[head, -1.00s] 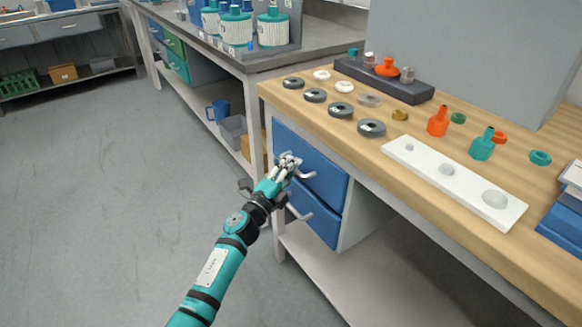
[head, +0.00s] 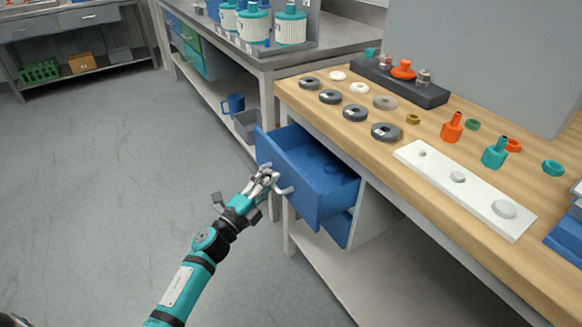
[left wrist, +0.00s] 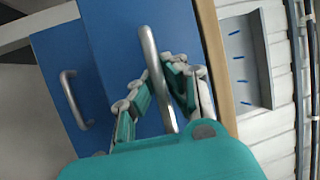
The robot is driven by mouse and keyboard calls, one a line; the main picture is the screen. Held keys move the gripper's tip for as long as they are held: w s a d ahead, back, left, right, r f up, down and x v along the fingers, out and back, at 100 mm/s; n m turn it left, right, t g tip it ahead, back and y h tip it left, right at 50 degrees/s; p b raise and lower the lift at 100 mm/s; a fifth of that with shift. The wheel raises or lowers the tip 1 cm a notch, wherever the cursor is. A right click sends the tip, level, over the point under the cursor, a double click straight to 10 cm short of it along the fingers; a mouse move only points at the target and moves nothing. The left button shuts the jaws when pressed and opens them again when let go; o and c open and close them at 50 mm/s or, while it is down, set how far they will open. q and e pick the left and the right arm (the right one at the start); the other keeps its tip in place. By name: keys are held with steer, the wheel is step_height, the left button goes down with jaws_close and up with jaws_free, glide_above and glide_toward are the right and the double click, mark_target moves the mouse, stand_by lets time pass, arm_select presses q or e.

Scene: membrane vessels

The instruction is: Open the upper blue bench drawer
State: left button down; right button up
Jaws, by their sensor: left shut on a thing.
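The upper blue bench drawer (head: 298,196) stands pulled partway out from under the wooden worktop, and its blue inside shows from above. My left gripper (head: 265,179) is at the drawer's front, shut on its metal bar handle. In the left wrist view the upper handle (left wrist: 153,62) runs between the two fingers of the left gripper (left wrist: 160,92). The lower blue drawer (head: 338,229) sits further in, partly hidden below the upper one. Its handle (left wrist: 70,98) shows free at the left of the wrist view. My right gripper is not in view.
A grey bench (head: 265,62) with teal-capped vessels stands behind. The floor (head: 110,180) left of the drawer is clear.

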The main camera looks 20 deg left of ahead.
arm_select(q)
steer(key=s+a+p, duration=0.1)
steer(key=s+a, duration=0.8)
steer(key=s, duration=0.3)
steer(key=shift+s+a+f, duration=0.15)
steer(key=shift+a+f, duration=0.05)
steer(key=shift+a, duration=0.05)
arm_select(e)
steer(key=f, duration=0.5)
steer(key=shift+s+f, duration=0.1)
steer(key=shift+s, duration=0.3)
arm_select(q)
steer(key=c, duration=1.3)
jaws_free()
steer(key=shift+r, duration=0.1)
steer(key=shift+c, duration=0.2)
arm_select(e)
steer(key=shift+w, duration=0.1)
arm_select(q)
steer(key=v, duration=1.2)
